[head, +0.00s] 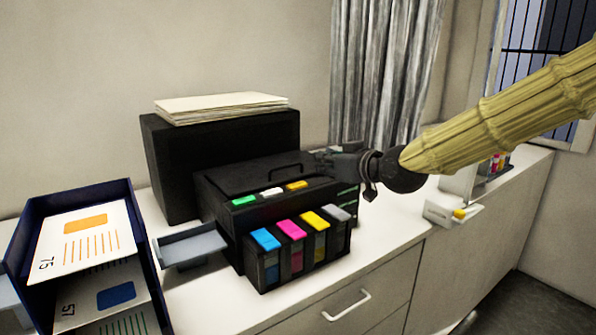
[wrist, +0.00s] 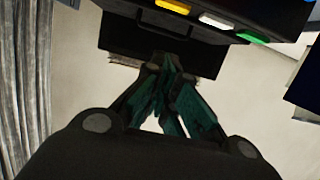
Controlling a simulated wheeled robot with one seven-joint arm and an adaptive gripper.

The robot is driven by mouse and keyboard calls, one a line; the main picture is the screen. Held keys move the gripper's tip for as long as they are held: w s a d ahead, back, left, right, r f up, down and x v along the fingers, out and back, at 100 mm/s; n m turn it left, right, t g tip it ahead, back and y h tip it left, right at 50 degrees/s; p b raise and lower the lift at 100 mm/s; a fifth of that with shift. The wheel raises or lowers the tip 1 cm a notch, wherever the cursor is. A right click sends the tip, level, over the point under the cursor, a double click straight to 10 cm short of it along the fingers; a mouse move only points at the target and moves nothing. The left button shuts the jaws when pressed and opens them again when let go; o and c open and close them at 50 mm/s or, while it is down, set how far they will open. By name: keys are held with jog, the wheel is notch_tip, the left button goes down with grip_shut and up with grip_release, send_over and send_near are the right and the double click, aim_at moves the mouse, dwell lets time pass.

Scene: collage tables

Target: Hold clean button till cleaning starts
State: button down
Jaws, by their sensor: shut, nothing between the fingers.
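A black printer (head: 275,195) stands on the white counter. Its front top edge carries a green button (head: 244,200), a white button (head: 271,192) and a yellow button (head: 297,185); no label tells which is the clean button. In the wrist view the yellow (wrist: 173,6), white (wrist: 217,21) and green (wrist: 252,37) buttons show at the top edge. My gripper (head: 322,160) is shut and empty, at the right rear of the printer top. Its fingertips (wrist: 165,66) meet in the wrist view, apart from the buttons. Whether they touch the printer I cannot tell.
Ink tanks (head: 292,242) in several colours sit at the printer's front. A black box (head: 170,165) with a paper stack (head: 220,107) stands behind. A grey tray (head: 190,250) juts out left, near a blue card rack (head: 140,230).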

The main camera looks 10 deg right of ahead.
jog(key=shift+s+r, duration=0.1)
jog(key=shift+s, duration=0.05)
jog(key=shift+d, duration=0.1)
jog(key=p, duration=0.3)
send_over(297, 186)
jog(key=d, duration=0.1)
jog(key=shift+s+d+f, duration=0.1)
jog(key=shift+s+f, duration=0.15)
jog(key=shift+f, duration=0.35)
jog(key=shift+s+f, duration=0.2)
jog(key=shift+f, duration=0.35)
jog(key=shift+w+f+p, duration=0.2)
jog(key=shift+f+p, duration=0.25)
jog(key=shift+f, duration=0.45)
jog(key=shift+f+p, duration=0.4)
jog(key=shift+f, duration=0.8)
jog(key=shift+f, duration=0.15)
